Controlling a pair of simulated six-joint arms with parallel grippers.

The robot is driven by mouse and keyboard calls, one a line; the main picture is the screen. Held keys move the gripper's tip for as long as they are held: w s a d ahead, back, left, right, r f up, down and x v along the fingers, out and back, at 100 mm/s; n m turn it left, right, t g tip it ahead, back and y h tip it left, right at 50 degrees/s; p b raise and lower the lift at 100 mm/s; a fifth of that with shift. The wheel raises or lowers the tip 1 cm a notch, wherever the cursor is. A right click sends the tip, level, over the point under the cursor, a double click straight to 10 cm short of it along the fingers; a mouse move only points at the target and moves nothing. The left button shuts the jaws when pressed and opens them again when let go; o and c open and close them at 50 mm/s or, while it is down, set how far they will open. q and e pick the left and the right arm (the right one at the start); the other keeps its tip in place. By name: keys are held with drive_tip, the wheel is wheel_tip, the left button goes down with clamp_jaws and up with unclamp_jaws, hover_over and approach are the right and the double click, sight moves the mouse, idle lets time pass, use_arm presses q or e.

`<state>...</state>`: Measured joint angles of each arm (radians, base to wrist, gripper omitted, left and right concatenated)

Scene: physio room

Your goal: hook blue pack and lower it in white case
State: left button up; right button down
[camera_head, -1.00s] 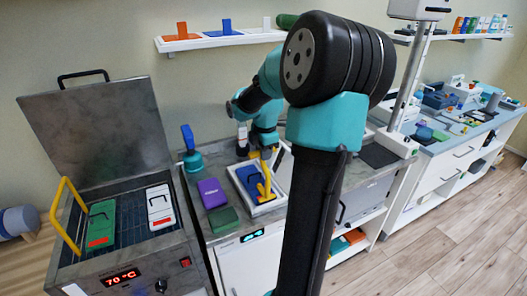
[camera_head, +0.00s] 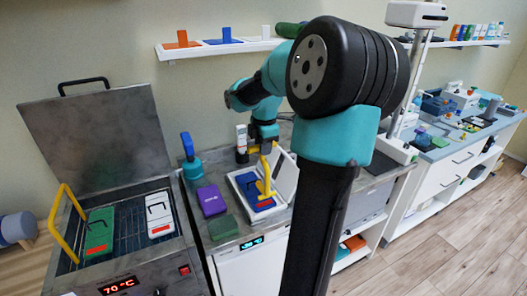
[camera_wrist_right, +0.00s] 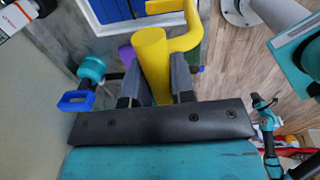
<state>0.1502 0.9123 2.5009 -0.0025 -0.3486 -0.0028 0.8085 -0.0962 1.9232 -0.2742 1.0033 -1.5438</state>
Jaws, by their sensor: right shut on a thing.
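The blue pack (camera_head: 248,187) lies in the open white case (camera_head: 232,184) on the counter, with the case's lid (camera_head: 285,178) raised on its right side. My right gripper (camera_head: 267,147) is shut on a yellow hook tool (camera_head: 265,172), which hangs down in front of the pack. The yellow tool (camera_wrist_right: 155,62) is between the fingers (camera_wrist_right: 155,85) in the right wrist view. Blue and white parts show at the top of that view. I cannot tell whether the hook still touches the pack's handle. My left gripper is out of view.
A purple pack (camera_head: 211,200) and a dark green pack (camera_head: 222,227) lie left of the case. A heated bath (camera_head: 127,243) with its lid up holds green and white packs at the left. A teal stand with a blue handle (camera_head: 187,146) stands behind.

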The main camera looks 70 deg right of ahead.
drive_tip(key=shift+r, duration=3.1)
drive_tip(key=shift+w, duration=0.1)
